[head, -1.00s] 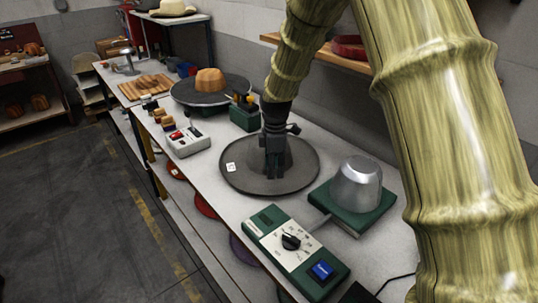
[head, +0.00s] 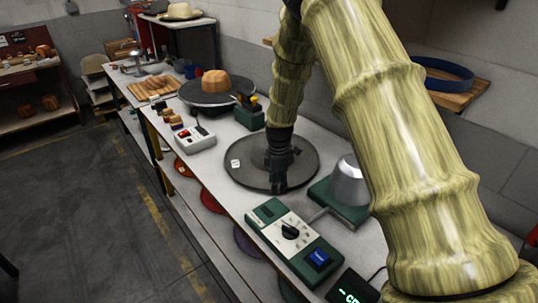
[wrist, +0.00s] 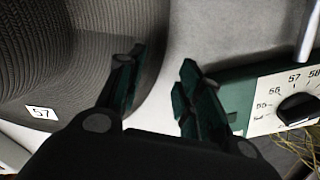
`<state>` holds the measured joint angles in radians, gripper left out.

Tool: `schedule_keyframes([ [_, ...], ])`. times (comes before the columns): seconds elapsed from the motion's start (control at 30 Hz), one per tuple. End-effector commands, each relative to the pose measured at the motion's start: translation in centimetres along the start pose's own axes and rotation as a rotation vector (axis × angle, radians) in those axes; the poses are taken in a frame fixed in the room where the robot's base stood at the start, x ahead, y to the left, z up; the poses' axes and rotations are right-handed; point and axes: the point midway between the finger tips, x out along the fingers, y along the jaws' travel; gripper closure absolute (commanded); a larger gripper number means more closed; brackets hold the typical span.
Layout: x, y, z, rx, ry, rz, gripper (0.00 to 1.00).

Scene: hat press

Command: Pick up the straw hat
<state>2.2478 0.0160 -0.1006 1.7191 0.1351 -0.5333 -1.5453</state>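A dark grey, ribbed woven hat (head: 245,177) lies on the bench, with a wide round brim and a white tag reading 57. Its brim also fills the left of the wrist view (wrist: 60,70). My gripper (head: 279,186) is low over the near right part of this hat and hides part of its crown. In the wrist view my gripper (wrist: 158,82) is open and empty. A pale cream hat (head: 181,11) sits on a far table.
A green dial box (head: 295,237) stands close in front of the hat. A metal dome (head: 347,184) on a green base (head: 335,207) is to the right, partly behind my arm. A wooden block on a dark disc (head: 207,97) and a switch box (head: 196,139) stand farther back.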

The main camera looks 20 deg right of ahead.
Motion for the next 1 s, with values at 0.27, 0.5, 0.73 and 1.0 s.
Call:
schedule_keyframes([
  [0.27,1.6,0.2,-0.3,-0.003,-0.001,-0.001,0.64],
  [0.5,1.6,0.2,-0.2,-0.002,0.0,-0.001,0.69],
  [0.73,1.7,0.2,-0.2,-0.002,0.0,-0.001,1.0],
  [1.0,1.6,0.2,-0.2,-0.002,0.0,-0.001,1.0],
])
